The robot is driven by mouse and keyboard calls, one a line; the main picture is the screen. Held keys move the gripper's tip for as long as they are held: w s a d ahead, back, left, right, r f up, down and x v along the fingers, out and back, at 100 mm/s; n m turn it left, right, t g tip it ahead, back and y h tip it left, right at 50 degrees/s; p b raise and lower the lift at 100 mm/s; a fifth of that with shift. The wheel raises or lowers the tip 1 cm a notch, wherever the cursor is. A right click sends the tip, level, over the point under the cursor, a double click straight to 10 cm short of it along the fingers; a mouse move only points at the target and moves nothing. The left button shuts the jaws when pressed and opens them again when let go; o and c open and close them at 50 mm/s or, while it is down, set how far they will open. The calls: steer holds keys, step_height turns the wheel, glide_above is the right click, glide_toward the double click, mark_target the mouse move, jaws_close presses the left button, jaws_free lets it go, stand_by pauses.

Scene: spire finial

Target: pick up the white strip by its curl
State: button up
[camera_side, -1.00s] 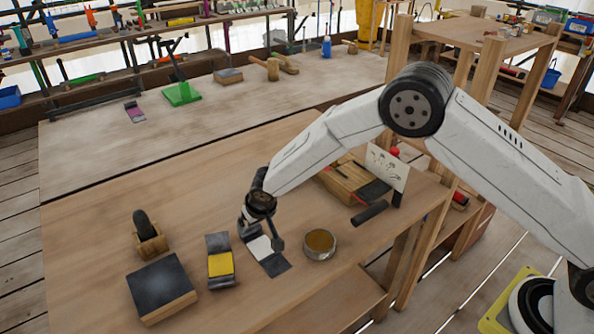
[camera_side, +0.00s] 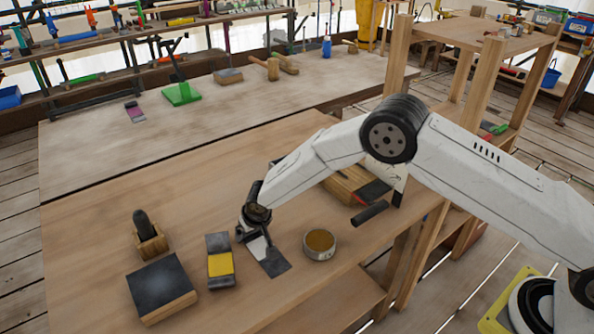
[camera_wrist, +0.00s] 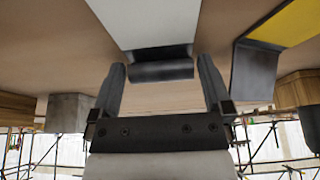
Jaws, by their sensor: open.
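The white strip (camera_side: 256,249) lies on the wooden bench, with a flat dark grey end (camera_side: 274,264) towards the front. In the wrist view the white strip (camera_wrist: 148,18) runs to the top of the picture, and its dark curl (camera_wrist: 162,71) is at the near end. My gripper (camera_wrist: 161,65) is open, with one finger on each side of the curl and a visible gap to both. In the side view my gripper (camera_side: 253,239) is low over the back end of the strip and hides the curl.
A yellow strip with dark ends (camera_side: 220,264) lies just left. A round tin (camera_side: 319,243) stands close on the right. A dark-topped block (camera_side: 161,284) and a wooden holder with a dark handle (camera_side: 150,241) stand farther left.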

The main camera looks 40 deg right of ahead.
mark_target(253, 236)
stand_by(0.3)
steer(key=c, duration=1.2)
steer(key=shift+r, duration=0.15)
steer(key=shift+r, duration=1.35)
steer(key=shift+s+d+r, duration=0.65)
steer(key=shift+s+r, duration=1)
steer(key=shift+s, duration=0.6)
steer(key=shift+s+d+r, duration=0.6)
steer(key=shift+s+r, duration=1.1)
steer(key=shift+s, duration=0.5)
steer(key=shift+s+d+r, duration=0.65)
steer(key=shift+s+r, duration=1)
steer(key=shift+s, duration=0.6)
steer(key=shift+d, duration=0.1)
